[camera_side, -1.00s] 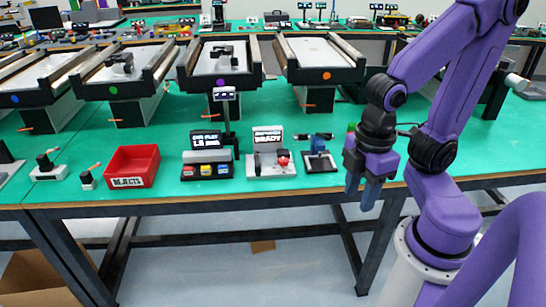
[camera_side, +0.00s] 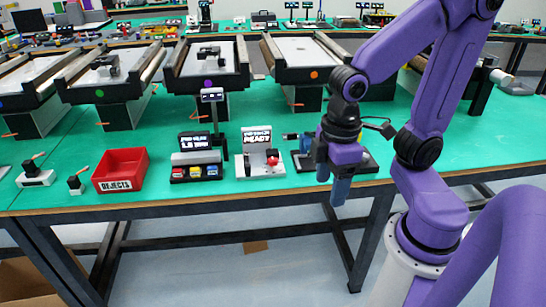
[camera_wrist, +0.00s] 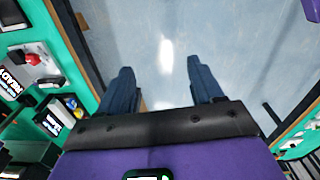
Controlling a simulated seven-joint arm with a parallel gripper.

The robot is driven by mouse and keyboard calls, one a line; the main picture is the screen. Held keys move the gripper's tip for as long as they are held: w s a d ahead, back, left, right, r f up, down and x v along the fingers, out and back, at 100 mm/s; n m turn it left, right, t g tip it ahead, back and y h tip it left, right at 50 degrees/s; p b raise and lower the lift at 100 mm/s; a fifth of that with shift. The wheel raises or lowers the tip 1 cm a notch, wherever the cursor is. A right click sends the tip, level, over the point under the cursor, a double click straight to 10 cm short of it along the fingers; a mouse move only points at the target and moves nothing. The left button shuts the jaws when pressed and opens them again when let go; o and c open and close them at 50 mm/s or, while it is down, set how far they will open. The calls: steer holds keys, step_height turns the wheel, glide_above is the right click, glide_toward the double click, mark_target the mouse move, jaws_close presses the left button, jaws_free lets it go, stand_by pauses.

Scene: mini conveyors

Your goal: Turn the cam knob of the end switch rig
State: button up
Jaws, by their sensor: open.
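A small white-based unit (camera_side: 262,170) with a lit screen reading READY (camera_side: 256,136) stands near the table's front edge. It carries a red knob (camera_side: 271,153) and a dark block, and looks like the end switch rig, though I cannot read its full label. It also shows at the left of the wrist view, with the red part (camera_wrist: 34,59). My gripper (camera_side: 332,182) is to its right, at the table's front edge, pointing down. In the wrist view my gripper's two blue fingers (camera_wrist: 160,80) are apart with only floor between them.
A black-based device (camera_side: 366,162) sits partly hidden behind my gripper. Left of the white unit are a button panel (camera_side: 196,172) with a screen, a display post (camera_side: 214,112) and a red REJECTS bin (camera_side: 121,168). Several conveyors (camera_side: 300,70) stand behind.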

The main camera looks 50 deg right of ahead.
steer(key=w+m, duration=0.7)
steer(key=w, duration=0.5)
steer(key=m, duration=1.6)
glide_above(273, 159)
step_height(273, 159, down, 4)
step_height(273, 159, down, 17)
steer(key=shift+d+f, duration=0.1)
steer(key=c, duration=1.1)
